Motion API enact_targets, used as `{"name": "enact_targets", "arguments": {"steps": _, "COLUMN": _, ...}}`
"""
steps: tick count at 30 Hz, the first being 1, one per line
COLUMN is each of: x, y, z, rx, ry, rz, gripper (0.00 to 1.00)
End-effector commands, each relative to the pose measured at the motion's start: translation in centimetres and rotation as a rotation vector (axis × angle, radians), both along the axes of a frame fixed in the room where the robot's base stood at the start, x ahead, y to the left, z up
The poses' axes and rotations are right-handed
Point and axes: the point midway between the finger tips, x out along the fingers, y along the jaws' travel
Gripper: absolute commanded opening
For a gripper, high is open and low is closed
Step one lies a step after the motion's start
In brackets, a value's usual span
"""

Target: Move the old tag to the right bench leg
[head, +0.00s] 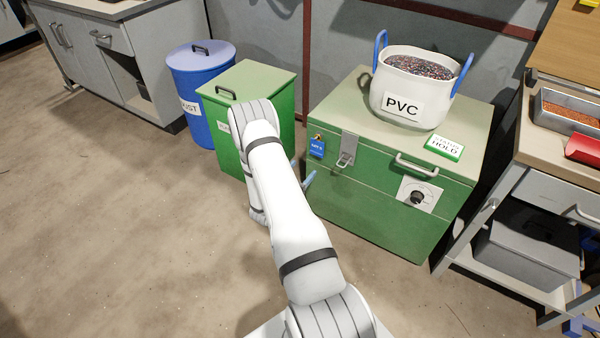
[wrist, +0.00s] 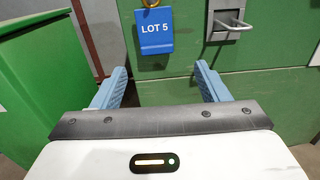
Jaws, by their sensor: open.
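A blue tag (head: 317,148) reading "LOT 5" hangs on the front of a green chest (head: 350,195), left of its latch, from a small brass-coloured fastening. It also shows in the wrist view (wrist: 154,32), at top centre. Nothing on it reads "old". My gripper (head: 303,176) has pale blue fingers, partly behind my arm in the head view. In the wrist view my gripper (wrist: 162,78) is open and empty, its fingers spread below the tag and apart from it. The right bench's front leg (head: 468,229) slants beside the chest's right side.
A white PVC tub (head: 385,107) with blue handles and a green-edged HOLD card (head: 444,147) sit on the chest lid. A green bin (head: 262,80) and blue drum (head: 203,65) stand left. A grey box (head: 520,245) sits on the bench's lower shelf. Floor at left is clear.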

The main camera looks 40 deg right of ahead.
Motion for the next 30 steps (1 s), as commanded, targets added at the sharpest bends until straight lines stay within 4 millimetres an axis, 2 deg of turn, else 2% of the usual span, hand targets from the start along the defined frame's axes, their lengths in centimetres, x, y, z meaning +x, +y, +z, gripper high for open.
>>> {"name": "enact_targets", "arguments": {"steps": 3, "x": 0.2, "y": 0.0, "z": -0.9, "rx": -0.005, "ry": 0.010, "rz": 0.026, "gripper": 0.68}}
{"name": "enact_targets", "arguments": {"steps": 8, "x": 0.6, "y": -0.8, "z": -0.9, "rx": -0.005, "ry": 0.008, "rz": 0.027, "gripper": 0.68}}
{"name": "enact_targets", "arguments": {"steps": 30, "x": 3.3, "y": -7.6, "z": -1.0, "rx": -0.005, "ry": 0.008, "rz": 0.024, "gripper": 0.68}}
